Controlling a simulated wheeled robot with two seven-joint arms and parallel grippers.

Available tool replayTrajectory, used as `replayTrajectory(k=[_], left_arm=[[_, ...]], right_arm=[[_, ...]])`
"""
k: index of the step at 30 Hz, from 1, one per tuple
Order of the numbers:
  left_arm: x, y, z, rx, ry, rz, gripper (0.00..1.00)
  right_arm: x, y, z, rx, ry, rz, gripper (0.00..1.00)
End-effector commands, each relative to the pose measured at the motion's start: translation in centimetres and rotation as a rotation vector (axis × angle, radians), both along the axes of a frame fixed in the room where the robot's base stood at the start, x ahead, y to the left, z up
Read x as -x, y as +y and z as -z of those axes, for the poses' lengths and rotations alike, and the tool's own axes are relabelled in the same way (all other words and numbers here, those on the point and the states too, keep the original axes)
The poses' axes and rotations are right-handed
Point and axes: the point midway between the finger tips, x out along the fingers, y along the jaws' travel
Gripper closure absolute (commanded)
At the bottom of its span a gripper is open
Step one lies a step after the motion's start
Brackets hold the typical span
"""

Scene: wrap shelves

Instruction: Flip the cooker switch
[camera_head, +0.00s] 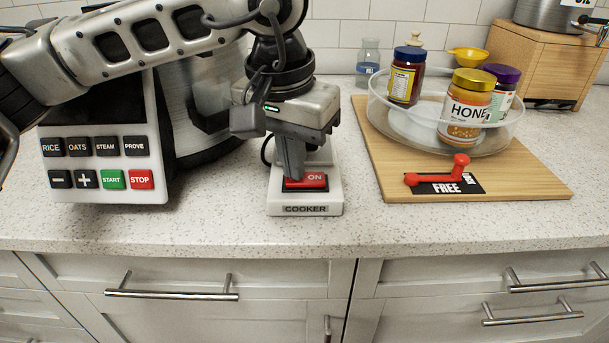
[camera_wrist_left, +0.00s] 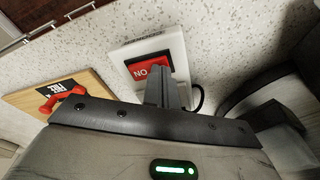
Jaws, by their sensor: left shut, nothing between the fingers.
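The cooker switch (camera_head: 315,180) is a red rocker marked ON, set in a white box labelled COOKER (camera_head: 305,209) on the counter. My left gripper (camera_head: 291,177) is shut and points down, with its fingertips at the left part of the red rocker. The fingers hide that part of the rocker. The left wrist view also shows the red switch (camera_wrist_left: 147,69), with the shut fingers (camera_wrist_left: 160,88) over its edge. I cannot tell whether the tips press on it or hover just above. My right gripper is not in view.
A cooker with a button panel (camera_head: 97,163) stands left of the switch. To the right, a wooden board (camera_head: 500,180) carries a clear round tray (camera_head: 372,110) with jars and a red lever (camera_head: 437,175). Speckled counter (camera_head: 200,225) is bare in front.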

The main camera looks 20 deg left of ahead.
Motion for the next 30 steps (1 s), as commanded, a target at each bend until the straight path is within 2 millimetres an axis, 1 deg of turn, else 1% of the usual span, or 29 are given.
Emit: replayTrajectory(k=[4, 8, 30], left_arm=[[0.0, 0.0, 0.0, 0.0, 0.0, 0.0, 1.0], [0.0, 0.0, -0.7, 0.0, -0.001, 0.0, 1.0], [0.0, 0.0, -6.6, 0.0, 0.0, 0.0, 1.0]], right_arm=[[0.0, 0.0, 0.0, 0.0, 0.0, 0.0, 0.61], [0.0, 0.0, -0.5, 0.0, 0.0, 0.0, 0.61], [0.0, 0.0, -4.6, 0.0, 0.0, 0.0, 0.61]])
